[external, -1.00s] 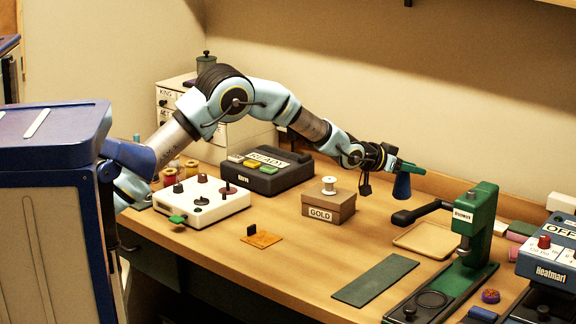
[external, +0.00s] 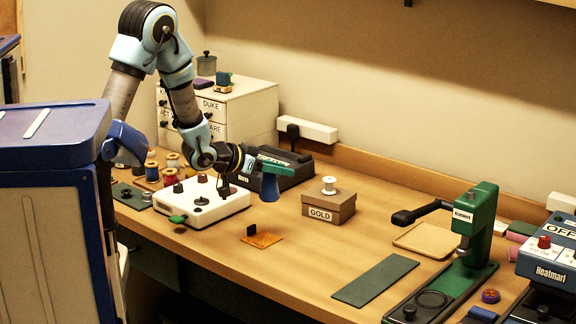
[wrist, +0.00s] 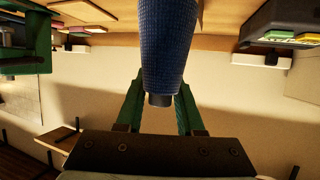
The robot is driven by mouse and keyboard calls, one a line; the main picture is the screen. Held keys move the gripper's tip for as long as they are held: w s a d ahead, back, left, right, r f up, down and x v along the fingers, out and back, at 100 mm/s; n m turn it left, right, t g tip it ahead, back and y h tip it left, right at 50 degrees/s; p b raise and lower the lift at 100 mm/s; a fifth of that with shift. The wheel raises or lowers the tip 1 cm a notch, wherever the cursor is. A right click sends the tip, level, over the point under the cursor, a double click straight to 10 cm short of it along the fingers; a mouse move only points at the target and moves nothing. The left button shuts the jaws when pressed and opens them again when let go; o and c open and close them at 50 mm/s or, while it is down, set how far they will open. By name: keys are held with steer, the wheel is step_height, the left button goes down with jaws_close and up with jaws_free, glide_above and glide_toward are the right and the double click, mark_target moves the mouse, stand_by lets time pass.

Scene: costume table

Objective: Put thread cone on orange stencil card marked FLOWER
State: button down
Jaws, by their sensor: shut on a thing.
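The thread cone (external: 269,189) is blue and hangs in my gripper (external: 287,171), wide end down, above the table. In the wrist view the blue cone (wrist: 167,50) sits between the two green fingers of my gripper (wrist: 160,95), which is shut on it. The orange stencil card (external: 265,239) lies flat on the table below and in front of the cone, with a small black upright knob on it. The cone is apart from the card. The lettering on the card is too small to read.
A white box with knobs (external: 203,208) stands left of the card. A brown GOLD box (external: 328,207) with a white spool on top stands to the right. A dark green mat (external: 376,280) and a green press (external: 470,245) lie farther right. Table around the card is clear.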

steer(key=shift+s+a, duration=0.35)
steer(key=shift+a, duration=0.2)
steer(key=shift+s+a, duration=0.3)
steer(key=shift+a, duration=0.2)
steer(key=p, duration=0.2)
glide_above(271, 236)
steer(key=shift+f, duration=4.95)
steer(key=shift+f+b, duration=0.2)
steer(key=shift+b, duration=0.15)
steer(key=c, duration=0.5)
jaws_free()
steer(key=shift+r, duration=0.1)
steer(key=shift+r, duration=0.1)
